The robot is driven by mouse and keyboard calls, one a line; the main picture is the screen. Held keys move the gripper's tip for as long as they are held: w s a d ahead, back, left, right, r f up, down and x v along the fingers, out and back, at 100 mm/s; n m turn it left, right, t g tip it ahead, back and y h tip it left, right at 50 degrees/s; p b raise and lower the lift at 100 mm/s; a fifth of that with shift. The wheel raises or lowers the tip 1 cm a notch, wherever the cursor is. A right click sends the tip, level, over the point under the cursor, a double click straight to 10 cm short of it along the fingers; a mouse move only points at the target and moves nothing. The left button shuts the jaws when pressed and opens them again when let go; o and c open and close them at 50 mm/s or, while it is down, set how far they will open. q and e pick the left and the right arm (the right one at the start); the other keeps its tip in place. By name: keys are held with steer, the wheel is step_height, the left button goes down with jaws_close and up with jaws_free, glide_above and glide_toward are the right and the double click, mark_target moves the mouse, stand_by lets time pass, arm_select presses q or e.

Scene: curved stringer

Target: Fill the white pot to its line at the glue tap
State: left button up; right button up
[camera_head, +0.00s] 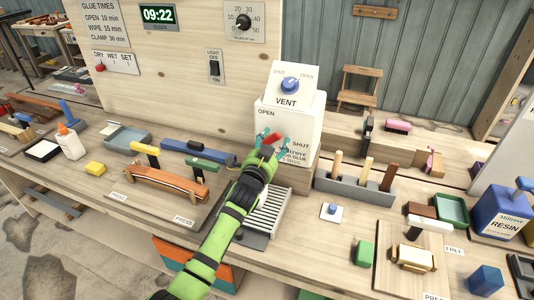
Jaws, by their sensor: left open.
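The white glue tank (307,125) stands at the back of the bench, with OPEN and SHUT marked on its front. A red tap lever (272,138) shows on that front. My left gripper (272,143) is at the lever, its teal fingertips apart on either side of it; I cannot tell if they touch it. A slatted drip grate (269,208) lies below, partly covered by my green arm. The spout is hidden behind my gripper. I cannot make out the white pot or its line. My right gripper is out of view.
A blue VENT knob (290,85) tops the tank. Left are a curved wooden piece with clamps (166,187) and a white bottle (70,142). Right are a grey tool rack (354,188), a green block (363,253) and a blue resin can (500,212).

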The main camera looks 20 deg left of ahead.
arm_select(q)
steer(key=s, duration=1.1)
steer(key=shift+s+a, duration=0.25)
steer(key=shift+s, duration=0.05)
